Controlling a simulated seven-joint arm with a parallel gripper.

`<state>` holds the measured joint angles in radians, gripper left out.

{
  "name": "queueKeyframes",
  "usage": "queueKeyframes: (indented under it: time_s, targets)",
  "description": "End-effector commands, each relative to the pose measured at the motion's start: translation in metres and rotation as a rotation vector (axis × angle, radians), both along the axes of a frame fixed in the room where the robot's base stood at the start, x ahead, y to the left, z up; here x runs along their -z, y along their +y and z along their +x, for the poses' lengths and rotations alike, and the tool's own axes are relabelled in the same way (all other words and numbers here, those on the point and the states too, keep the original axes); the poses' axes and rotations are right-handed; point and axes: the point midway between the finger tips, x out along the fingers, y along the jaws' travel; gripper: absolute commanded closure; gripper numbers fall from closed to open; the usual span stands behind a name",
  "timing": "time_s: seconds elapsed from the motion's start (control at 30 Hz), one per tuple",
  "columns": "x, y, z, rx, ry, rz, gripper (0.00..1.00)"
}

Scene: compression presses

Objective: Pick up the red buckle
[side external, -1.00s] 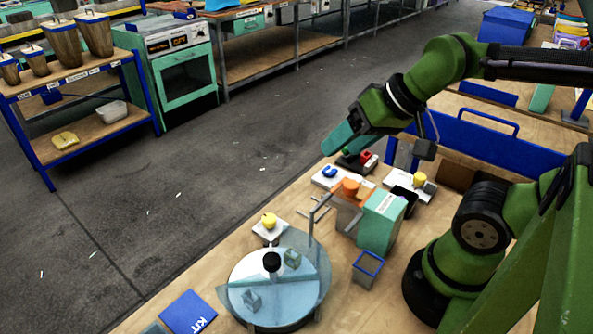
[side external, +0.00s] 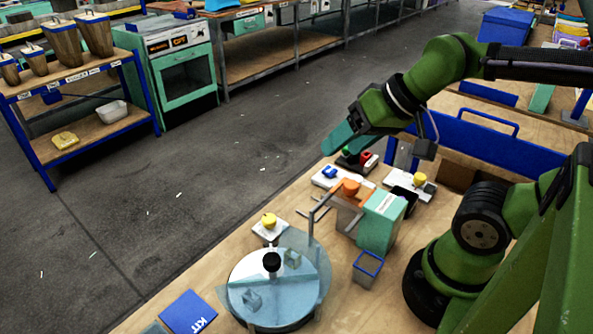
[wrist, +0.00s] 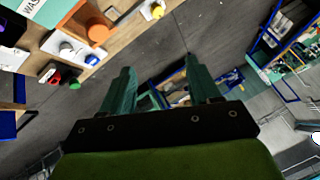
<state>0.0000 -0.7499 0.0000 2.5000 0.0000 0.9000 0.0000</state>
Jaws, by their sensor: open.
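The red piece (side external: 365,157), which I take for the buckle, sits on a dark base (side external: 353,164) toward the far edge of the bench. A green round piece (side external: 347,150) is beside it, partly behind my gripper. The red piece also shows at the left of the wrist view (wrist: 55,78), small and partly dark. My gripper (side external: 337,141) is in the air above and to the left of the red piece in the side view. In the wrist view my gripper (wrist: 160,66) has its two green fingers apart, with nothing between them.
Nearby are a blue piece on a white base (side external: 329,173), an orange-topped press (side external: 350,188), a teal box (side external: 379,221) and a yellow knob (side external: 420,179). A round clear-covered turntable (side external: 272,291) stands nearer. A blue panel (side external: 495,143) borders the bench.

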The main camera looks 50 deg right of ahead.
Motion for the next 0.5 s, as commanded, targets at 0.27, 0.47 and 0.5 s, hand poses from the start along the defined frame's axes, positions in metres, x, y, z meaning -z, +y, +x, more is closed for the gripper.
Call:
queueKeyframes:
  time_s: [0.27, 0.47, 0.5]
  targets:
    - [0.012, -0.014, 0.007, 0.058, 0.057, 0.005, 0.38]
    - [0.023, -0.075, 0.048, 0.175, 0.210, -0.022, 0.38]
    - [0.025, -0.092, 0.057, 0.179, 0.244, -0.039, 0.38]
